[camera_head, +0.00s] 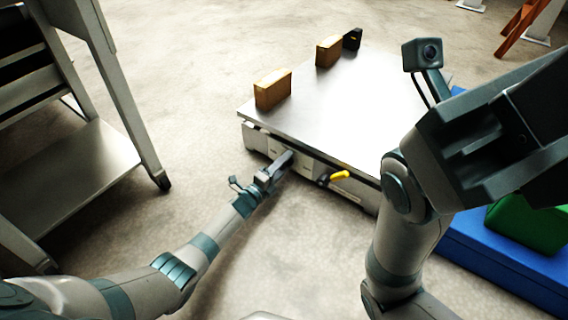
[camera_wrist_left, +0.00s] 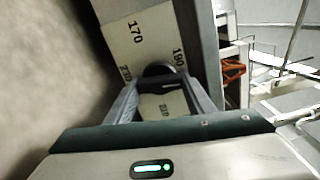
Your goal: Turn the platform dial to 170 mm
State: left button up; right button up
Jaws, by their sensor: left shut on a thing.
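The platform (camera_head: 350,95) is a low, flat metal-topped unit with a pale front panel. My left gripper (camera_head: 284,162) reaches in from the lower left to that front panel. In the left wrist view, my left gripper (camera_wrist_left: 160,88) is shut on the dark dial (camera_wrist_left: 158,70), which is partly hidden between the fingers. The dial's pointer cannot be made out. My right arm's dark hand (camera_head: 500,135) is at the right, its fingers not clearly seen.
A lever with a yellow grip (camera_head: 340,175) sticks out right of the left gripper. Two tan blocks (camera_head: 273,88) (camera_head: 329,50) and a black piece (camera_head: 352,39) are along the platform's far left edge. A metal rack (camera_head: 85,170) stands left. Blue (camera_head: 500,262) and green (camera_head: 530,225) boxes lie right.

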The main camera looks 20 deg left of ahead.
pick_arm(q)
jog(key=shift+n, duration=1.3)
jog(key=shift+a, duration=0.1)
jog(key=o, duration=1.1)
jog(key=shift+c, duration=0.2)
jog(key=shift+s+p, duration=0.15)
jog(key=shift+p, duration=0.15)
